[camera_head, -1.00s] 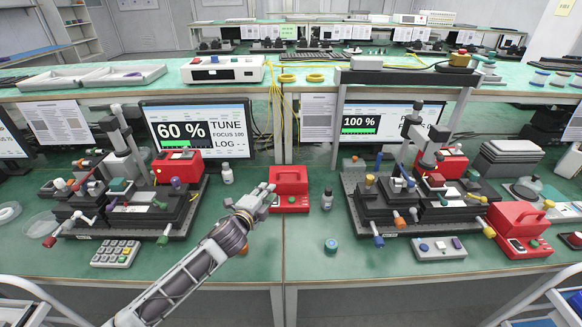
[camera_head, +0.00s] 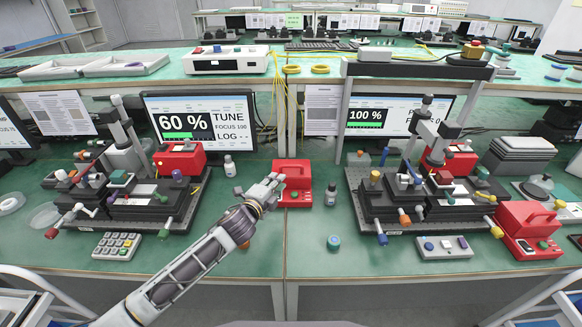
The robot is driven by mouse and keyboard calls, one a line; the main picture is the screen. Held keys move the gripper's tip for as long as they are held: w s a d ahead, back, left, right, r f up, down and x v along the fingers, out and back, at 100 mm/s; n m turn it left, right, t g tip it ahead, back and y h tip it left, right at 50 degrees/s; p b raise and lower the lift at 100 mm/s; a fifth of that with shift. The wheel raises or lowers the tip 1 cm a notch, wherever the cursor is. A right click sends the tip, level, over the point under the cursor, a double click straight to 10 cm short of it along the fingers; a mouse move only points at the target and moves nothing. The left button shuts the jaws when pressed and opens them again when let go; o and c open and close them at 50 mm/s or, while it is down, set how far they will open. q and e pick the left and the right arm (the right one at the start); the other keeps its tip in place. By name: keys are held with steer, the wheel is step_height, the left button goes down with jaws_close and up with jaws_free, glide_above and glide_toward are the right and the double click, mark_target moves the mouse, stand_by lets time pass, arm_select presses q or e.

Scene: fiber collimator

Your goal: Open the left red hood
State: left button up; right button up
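A red hood-like box (camera_head: 182,160) sits at the back of the left optical station (camera_head: 125,218), in front of the left monitor; its lid looks closed. A second red box (camera_head: 293,170) with a handle-like top stands on the table between the two stations and also looks closed. My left gripper (camera_head: 276,182) reaches in from the lower left, at the left front edge of this middle box. Its fingertips are small and overlap the box in the picture, so contact and finger opening cannot be told. My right gripper is not in view.
A small white bottle (camera_head: 229,166), a dark bottle (camera_head: 330,194) and a blue-capped jar (camera_head: 333,243) stand near the middle box. The right station (camera_head: 400,228) and another red box (camera_head: 525,230) are at right. A keypad (camera_head: 117,246) lies front left. The front middle table is mostly clear.

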mark_target(290, 167)
arm_select(q)
steer(key=x, duration=0.6)
steer(key=shift+w+d+f, duration=0.1)
steer(key=shift+w, duration=0.15)
steer(key=shift+w+d, duration=0.15)
steer(key=shift+w, duration=0.15)
steer(key=shift+w+d+f, duration=0.2)
steer(key=shift+w+d, duration=0.05)
steer(key=shift+w, duration=0.4)
steer(key=shift+b+x, duration=0.35)
steer(key=shift+x, duration=0.65)
steer(key=shift+w+d, duration=0.15)
steer(key=shift+w, duration=0.1)
steer(key=shift+w+d, duration=0.1)
steer(key=shift+w, duration=0.1)
steer(key=shift+w+d+f, duration=0.2)
steer(key=shift+w, duration=0.3)
steer(key=c, duration=0.4)
jaws_close()
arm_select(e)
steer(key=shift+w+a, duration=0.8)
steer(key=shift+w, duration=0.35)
